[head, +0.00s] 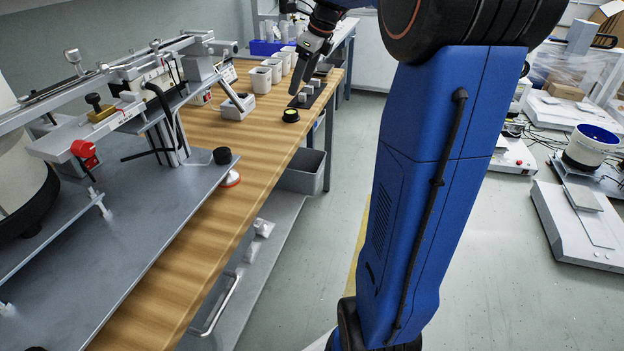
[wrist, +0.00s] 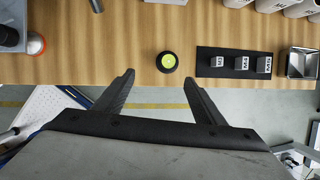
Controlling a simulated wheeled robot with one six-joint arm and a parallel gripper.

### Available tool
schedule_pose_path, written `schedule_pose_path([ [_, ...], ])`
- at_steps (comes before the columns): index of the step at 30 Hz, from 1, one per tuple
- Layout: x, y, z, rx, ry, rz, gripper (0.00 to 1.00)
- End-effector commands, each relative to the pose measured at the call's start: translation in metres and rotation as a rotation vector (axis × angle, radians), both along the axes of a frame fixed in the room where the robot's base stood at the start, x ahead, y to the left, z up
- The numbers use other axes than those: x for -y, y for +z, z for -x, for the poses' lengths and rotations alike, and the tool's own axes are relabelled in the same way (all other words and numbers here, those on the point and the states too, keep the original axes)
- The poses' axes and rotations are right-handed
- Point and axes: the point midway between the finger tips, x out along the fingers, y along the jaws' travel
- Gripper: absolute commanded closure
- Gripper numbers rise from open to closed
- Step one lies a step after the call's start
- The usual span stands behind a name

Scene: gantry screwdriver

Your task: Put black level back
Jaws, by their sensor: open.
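The black level (head: 291,115) is a small round black disc with a yellow-green centre. It lies flat on the wooden table near its edge, beside a dark mat. It also shows in the wrist view (wrist: 167,62), just beyond my fingertips and roughly between their lines. My gripper (wrist: 159,77) is open and empty, with one finger on either side of the gap. In the head view my gripper (head: 298,82) hangs over the table near the mat, apart from the level.
The dark mat (wrist: 205,71) carries 3 labelled metal blocks. White bins (head: 260,79) line the table behind it, and an open metal box (wrist: 301,63) stands at the mat's right. A gantry rig on a grey plate (head: 130,240) fills the left. Table around the level is bare.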

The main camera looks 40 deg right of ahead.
Motion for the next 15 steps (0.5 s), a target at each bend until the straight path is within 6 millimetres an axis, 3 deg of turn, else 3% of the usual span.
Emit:
schedule_pose_path([
  [9, -0.09, -0.008, 0.092, 0.083, 0.64, 0.284, 0.36],
  [15, -0.132, -0.026, 0.157, 0.131, 1.08, 0.475, 0.36],
])
